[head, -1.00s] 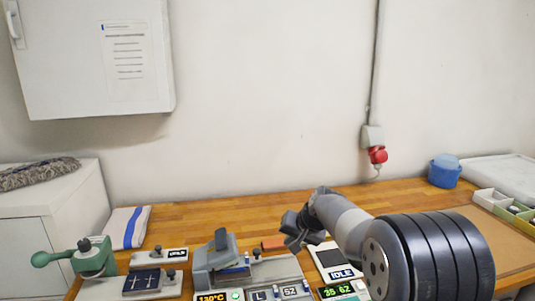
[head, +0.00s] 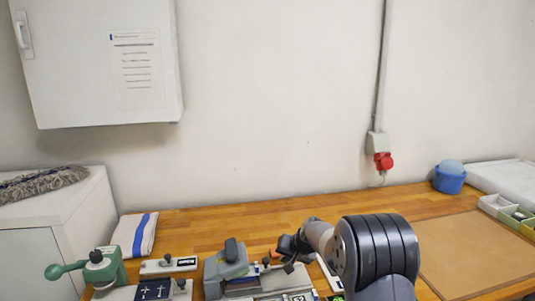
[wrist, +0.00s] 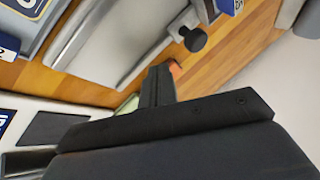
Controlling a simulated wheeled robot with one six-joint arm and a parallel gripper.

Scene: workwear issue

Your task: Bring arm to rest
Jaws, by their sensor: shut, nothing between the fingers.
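My arm reaches over the right part of the bench in the head view, its dark gripper (head: 290,247) above the bench beside the grey press-like device (head: 228,268). In the wrist view my gripper (wrist: 160,75) shows its fingers together, with nothing held.
A green-handled tool (head: 98,267) stands at the front left. A folded striped cloth (head: 135,234) lies behind it. A blue tub (head: 449,180) and a divided tray (head: 508,212) are at the right. A brown mat (head: 470,255) is bare.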

